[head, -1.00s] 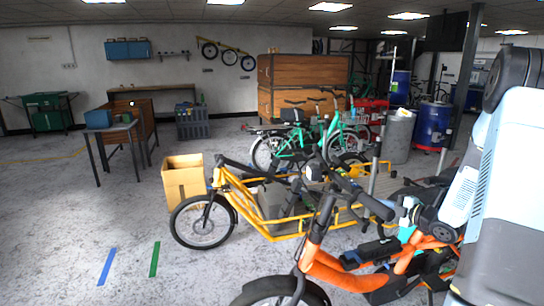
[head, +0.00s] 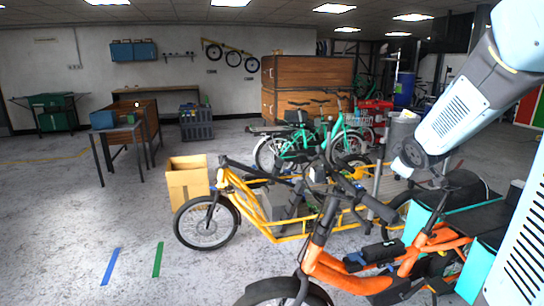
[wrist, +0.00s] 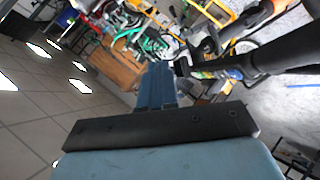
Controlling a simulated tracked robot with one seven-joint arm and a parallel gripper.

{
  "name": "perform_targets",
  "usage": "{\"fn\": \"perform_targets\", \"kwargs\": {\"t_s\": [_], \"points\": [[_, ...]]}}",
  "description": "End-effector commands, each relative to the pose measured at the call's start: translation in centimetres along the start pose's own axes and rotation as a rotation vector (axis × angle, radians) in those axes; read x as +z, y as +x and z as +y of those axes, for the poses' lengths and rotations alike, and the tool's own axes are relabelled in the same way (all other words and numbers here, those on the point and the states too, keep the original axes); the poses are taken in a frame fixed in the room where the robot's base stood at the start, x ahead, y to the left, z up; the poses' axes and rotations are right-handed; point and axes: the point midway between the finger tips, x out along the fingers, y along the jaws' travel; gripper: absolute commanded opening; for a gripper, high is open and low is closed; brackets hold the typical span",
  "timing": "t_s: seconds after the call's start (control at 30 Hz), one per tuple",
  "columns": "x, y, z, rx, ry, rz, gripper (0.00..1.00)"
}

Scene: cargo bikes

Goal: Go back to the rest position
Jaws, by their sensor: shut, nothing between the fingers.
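My gripper (wrist: 157,88) shows in the wrist view as blue-grey fingers pressed together, with nothing between them. It points toward a tilted view of the bikes and the ceiling, and touches nothing that I can see. My white and grey arm links fill the right side there, raised above the orange cargo bike (head: 345,277).
A yellow cargo bike (head: 290,238) stands behind the orange one, beside an open cardboard box (head: 187,187). Green bikes (head: 310,145) and wooden crates (head: 300,75) stand farther back. A table (head: 117,133) is at left. The left floor is mostly clear.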

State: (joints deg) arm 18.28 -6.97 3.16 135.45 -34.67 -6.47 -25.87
Motion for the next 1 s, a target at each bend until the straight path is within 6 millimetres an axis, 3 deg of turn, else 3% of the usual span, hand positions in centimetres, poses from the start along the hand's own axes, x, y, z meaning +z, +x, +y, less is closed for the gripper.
{"fn": "perform_targets", "kwargs": {"t_s": [0.03, 0.37, 0.7, 0.83, 1.0], "points": [[-0.3, -1.7, -0.2, 0.0, 0.044, -0.022, 0.0], [0.0, -11.5, -4.0, -0.073, 0.383, -0.181, 0.0], [0.8, -21.5, -10.9, -0.239, 0.71, -0.309, 0.0], [1.2, -24.4, -13.2, -0.308, 0.792, -0.349, 0.0], [1.4, -26.4, -15.0, -0.361, 0.845, -0.378, 0.0]]}}
